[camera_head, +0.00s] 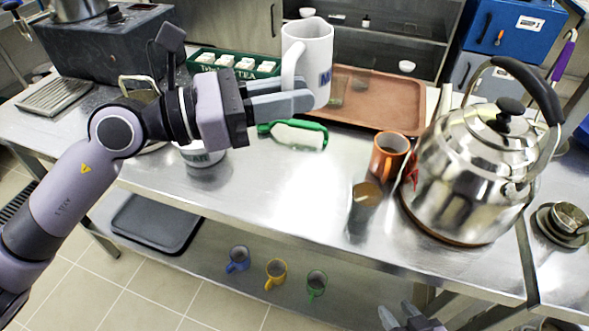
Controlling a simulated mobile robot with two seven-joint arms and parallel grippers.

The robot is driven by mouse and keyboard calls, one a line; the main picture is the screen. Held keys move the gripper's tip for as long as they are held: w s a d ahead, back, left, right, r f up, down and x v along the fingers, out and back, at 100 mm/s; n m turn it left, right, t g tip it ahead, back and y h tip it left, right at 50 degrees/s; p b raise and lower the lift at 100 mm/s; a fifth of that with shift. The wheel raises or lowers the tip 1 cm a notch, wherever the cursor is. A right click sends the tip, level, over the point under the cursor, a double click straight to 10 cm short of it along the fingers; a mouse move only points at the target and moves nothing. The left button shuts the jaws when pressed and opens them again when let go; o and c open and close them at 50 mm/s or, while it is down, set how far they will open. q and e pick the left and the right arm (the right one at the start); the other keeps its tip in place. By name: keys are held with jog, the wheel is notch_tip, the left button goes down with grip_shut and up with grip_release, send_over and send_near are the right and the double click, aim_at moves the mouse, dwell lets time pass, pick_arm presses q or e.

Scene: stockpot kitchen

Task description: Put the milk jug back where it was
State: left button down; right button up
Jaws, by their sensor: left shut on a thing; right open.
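The milk jug (309,52) is a tall white jug with a blue letter M showing at its right side. My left gripper (300,98) is shut on it at its lower left, by the handle, and holds it upright above the counter (270,185). The jug appears in front of the left end of a brown tray (375,100). My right gripper (412,318) is open and empty, low at the bottom edge of the view, in front of the counter. Part of the counter behind my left arm is hidden.
A large steel kettle (470,170) stands at the right, with an orange mug (388,156) and a brown cup (364,205) beside it. A green tea box (213,58) is behind. A green and white item (298,135) lies below the jug. The front middle counter is clear.

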pick_arm(q)
notch_tip(320, 180, down, 19)
jog(key=b, duration=0.4)
jog(key=shift+f, duration=0.4)
jog(key=shift+f+b, duration=0.15)
jog(key=shift+b, duration=0.15)
jog(key=c, duration=1)
grip_release()
